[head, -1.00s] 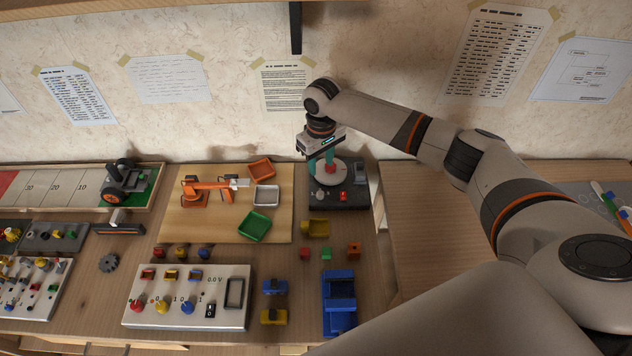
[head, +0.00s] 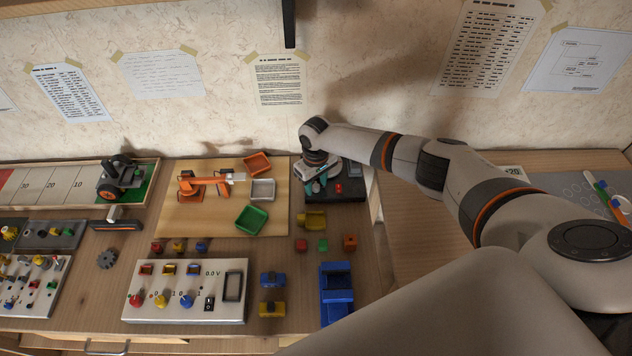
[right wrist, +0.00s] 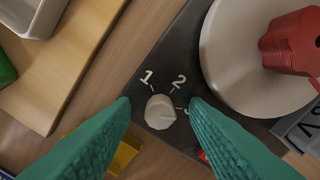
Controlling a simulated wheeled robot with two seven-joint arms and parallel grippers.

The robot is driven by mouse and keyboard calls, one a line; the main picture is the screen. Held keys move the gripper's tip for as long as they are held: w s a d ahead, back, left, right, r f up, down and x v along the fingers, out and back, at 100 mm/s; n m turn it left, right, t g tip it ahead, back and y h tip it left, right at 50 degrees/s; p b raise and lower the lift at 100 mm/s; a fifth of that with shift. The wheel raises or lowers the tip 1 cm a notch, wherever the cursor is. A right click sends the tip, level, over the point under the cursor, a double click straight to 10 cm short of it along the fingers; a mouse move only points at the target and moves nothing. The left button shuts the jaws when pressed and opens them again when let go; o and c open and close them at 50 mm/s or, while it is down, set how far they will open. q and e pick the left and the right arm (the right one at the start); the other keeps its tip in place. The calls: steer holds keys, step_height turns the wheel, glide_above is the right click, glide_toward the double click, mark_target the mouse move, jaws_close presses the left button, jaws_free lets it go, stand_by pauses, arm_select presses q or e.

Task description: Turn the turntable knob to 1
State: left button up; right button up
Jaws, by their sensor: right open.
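The turntable's dark base (head: 350,194) stands at the back of the bench, right of the wooden board. In the right wrist view its pale disc (right wrist: 225,80) carries a red piece (right wrist: 295,42). The small pale knob (right wrist: 160,112) sits beside the disc, with marks 1 and 2 above it and another mark at its right, partly hidden by a finger. The knob's ridge seems to point right, away from 1. My right gripper (right wrist: 160,104) is open, its teal fingers on either side of the knob; I cannot tell whether they touch it. The right gripper (head: 316,184) partly hides the turntable in the head view.
An orange toy arm (head: 205,183) and small trays, including a green one (head: 251,218), are left of the turntable. A yellow piece (head: 313,220) lies close in front.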

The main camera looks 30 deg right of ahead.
jaws_close()
